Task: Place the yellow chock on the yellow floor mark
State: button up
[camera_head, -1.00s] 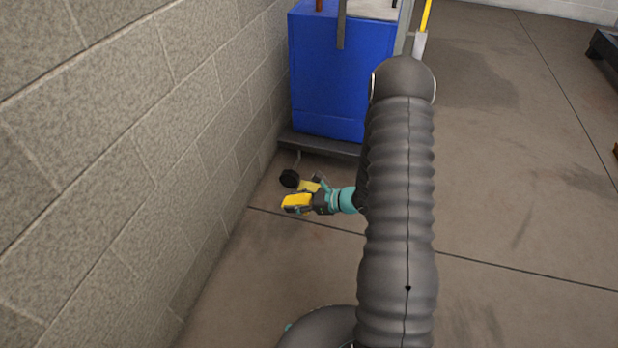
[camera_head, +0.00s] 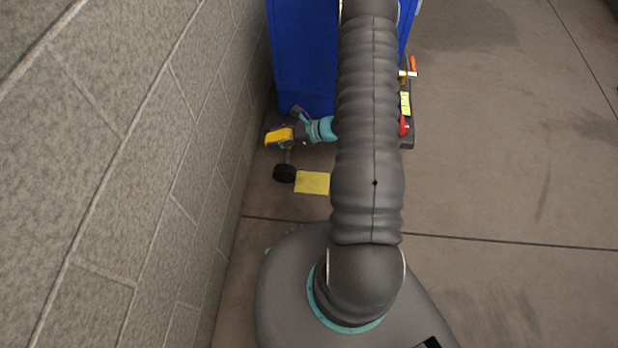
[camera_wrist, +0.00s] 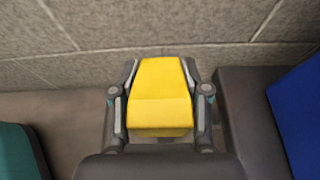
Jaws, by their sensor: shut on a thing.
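The yellow chock (camera_head: 279,135) is held in my gripper (camera_head: 290,133), close to the block wall. In the wrist view the chock (camera_wrist: 160,98) sits between both fingers of my gripper (camera_wrist: 160,105), which are shut on its sides. The yellow floor mark (camera_head: 313,183) is a flat yellow patch on the floor, nearer to me than the chock in the head view. My arm hides its right edge. The chock is apart from the mark in the picture; its exact height above the floor is hard to tell.
A black caster wheel (camera_head: 285,173) stands just left of the mark. A blue cabinet (camera_head: 305,60) on a dark base is behind the gripper. The grey block wall (camera_head: 130,150) runs along the left. Open concrete floor (camera_head: 500,170) lies to the right.

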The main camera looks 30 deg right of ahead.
jog(key=b, duration=0.2)
send_over(311, 182)
notch_tip(311, 182, down, 14)
jog(key=f, duration=0.1)
notch_tip(311, 182, down, 5)
jog(key=shift+a+r+b, duration=0.1)
jog(key=shift+r+b, duration=0.05)
jog(key=shift+b, duration=0.3)
jog(key=shift+f+b, duration=0.3)
jog(key=shift+f, duration=1.9)
jog(key=shift+f+b, duration=0.3)
jog(key=o, duration=1.2)
jog(key=shift+r, duration=0.1)
